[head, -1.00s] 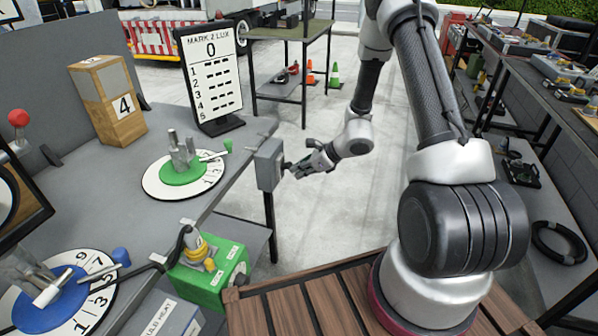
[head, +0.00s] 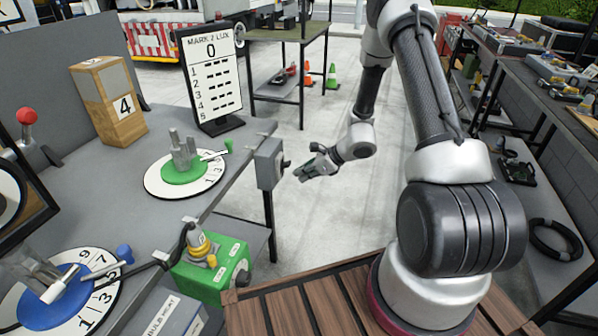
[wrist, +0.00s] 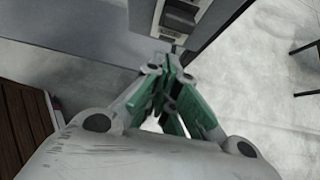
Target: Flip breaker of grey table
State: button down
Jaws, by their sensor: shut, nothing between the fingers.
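The breaker box (head: 268,163) is a small grey box on the right edge of the grey table (head: 120,196). A dark switch lever sticks out on its right side. In the wrist view the breaker box (wrist: 188,22) is at the top, with its dark switch facing me. My gripper (head: 301,175) is just right of the box in the head view, apart from it. In the wrist view my gripper (wrist: 165,68) has its green-padded fingers together with nothing between them, and its tips lie just below the box. The exact gap to the switch is hard to judge.
A green dial (head: 185,172), a blue dial (head: 68,290), a wooden block (head: 108,105) marked 4 and a scoreboard (head: 212,78) stand on the table. A green box (head: 212,272) sits near its front edge. Clear floor (head: 330,215) lies right of the breaker.

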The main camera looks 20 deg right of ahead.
jog(key=v, duration=0.9)
jog(key=shift+s+d, duration=0.3)
jog(key=shift+s, duration=0.05)
jog(key=s+r+n+g, duration=0.3)
jog(key=s+n, duration=0.3)
jog(key=s, duration=0.1)
jog(key=s+r+n+g, duration=0.3)
jog(key=s+n, duration=0.2)
jog(key=s, duration=0.2)
jog(key=s+d+r+n+t+h, duration=0.2)
jog(key=s+r+n+h, duration=0.2)
jog(key=s+r+n, duration=0.3)
jog(key=s+d+r+n+t+h, duration=0.2)
jog(key=s+r+n, duration=0.5)
jog(key=r, duration=1.1)
jog(key=shift+t+h, duration=0.4)
jog(key=shift+h, duration=0.5)
